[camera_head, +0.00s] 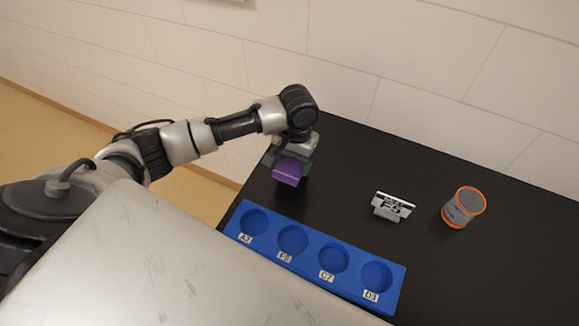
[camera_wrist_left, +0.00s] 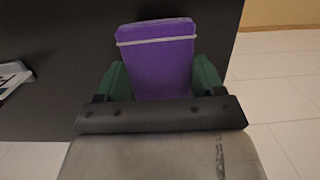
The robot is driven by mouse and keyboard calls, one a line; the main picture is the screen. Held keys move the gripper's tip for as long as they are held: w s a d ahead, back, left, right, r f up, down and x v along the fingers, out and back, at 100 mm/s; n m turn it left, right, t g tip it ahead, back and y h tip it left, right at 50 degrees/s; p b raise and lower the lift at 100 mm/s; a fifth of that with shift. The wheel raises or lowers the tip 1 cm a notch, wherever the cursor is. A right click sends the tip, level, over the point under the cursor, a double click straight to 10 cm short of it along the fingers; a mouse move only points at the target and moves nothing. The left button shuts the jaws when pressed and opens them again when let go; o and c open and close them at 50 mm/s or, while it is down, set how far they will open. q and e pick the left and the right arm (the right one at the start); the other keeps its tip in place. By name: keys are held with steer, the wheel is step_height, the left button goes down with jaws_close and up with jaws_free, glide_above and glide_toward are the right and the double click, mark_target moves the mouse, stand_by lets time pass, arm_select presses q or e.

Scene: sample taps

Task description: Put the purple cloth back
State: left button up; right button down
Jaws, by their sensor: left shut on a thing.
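The purple cloth (camera_head: 288,171) looks like a folded block and is held at the end of my left arm, near the left end of the black table. In the left wrist view the purple cloth (camera_wrist_left: 158,62) shows a thin pale band across its upper part. My left gripper (camera_head: 294,163) is shut on it, with a green finger on either side in the left wrist view (camera_wrist_left: 160,80). I cannot tell whether the cloth touches the table. My right gripper is not in view.
A blue rack (camera_head: 312,251) with several round wells, labelled with small tags, lies along the table's front edge. A small sign (camera_head: 392,206) and an orange-rimmed container (camera_head: 464,206) stand to the right on the black table (camera_head: 510,260). A tiled wall rises behind.

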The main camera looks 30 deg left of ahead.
mark_target(290, 171)
arm_select(q)
steer(key=shift+a+f, duration=0.3)
steer(key=shift+f, duration=1.9)
steer(key=o, duration=0.8)
steer(key=shift+f, duration=0.1)
steer(key=shift+o, duration=0.2)
steer(key=r, duration=0.4)
steer(key=w+r, duration=0.1)
steer(key=r, duration=0.7)
steer(key=shift+w+d+r+b, duration=0.1)
steer(key=shift+w+r+b, duration=0.05)
steer(key=shift+b, duration=0.2)
